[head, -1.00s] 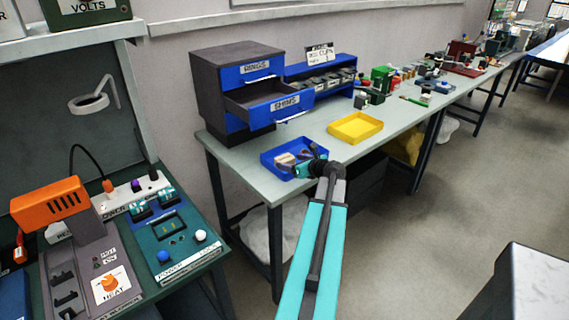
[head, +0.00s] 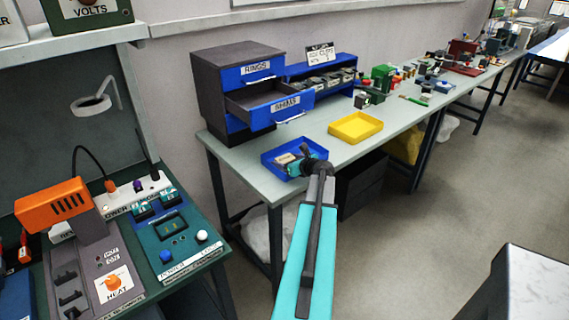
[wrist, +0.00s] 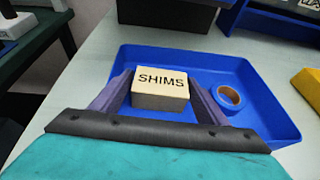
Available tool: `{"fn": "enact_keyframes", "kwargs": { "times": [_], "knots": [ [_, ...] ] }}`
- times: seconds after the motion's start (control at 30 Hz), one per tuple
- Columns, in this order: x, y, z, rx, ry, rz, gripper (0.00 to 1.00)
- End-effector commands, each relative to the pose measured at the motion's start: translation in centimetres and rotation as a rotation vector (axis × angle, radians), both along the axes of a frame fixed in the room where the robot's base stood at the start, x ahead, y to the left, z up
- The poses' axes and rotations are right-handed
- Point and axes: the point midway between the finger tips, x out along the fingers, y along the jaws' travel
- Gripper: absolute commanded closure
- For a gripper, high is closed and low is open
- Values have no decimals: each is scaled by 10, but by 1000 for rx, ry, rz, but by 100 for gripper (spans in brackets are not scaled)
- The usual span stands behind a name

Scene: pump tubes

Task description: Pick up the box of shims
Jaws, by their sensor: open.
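The box of shims (wrist: 160,90) is a small pale box with SHIMS printed on top. It sits in the blue tray (wrist: 262,103) in the wrist view. My gripper (wrist: 163,82) is open, with one dark finger on each side of the box. I cannot tell whether the fingers touch it. In the head view my gripper (head: 298,160) is over the blue tray (head: 270,157), and the box (head: 286,158) is partly hidden by it.
An orange-brown roll (wrist: 228,96) lies in the tray right of the box. A yellow tray (head: 356,127) stands to the right on the bench.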

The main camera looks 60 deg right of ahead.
Motion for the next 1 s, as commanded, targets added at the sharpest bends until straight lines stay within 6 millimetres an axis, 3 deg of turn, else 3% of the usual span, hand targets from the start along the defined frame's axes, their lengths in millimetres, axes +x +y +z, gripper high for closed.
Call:
{"fn": "enact_keyframes", "kwargs": {
  "times": [0.3,0.5,1.0],
  "knots": [
    [-1,0,0,0,0,-1,34],
    [-1,0,0,0,0,-1,66],
    [-1,-1,7,-2,0,-1,66]
  ]
}}
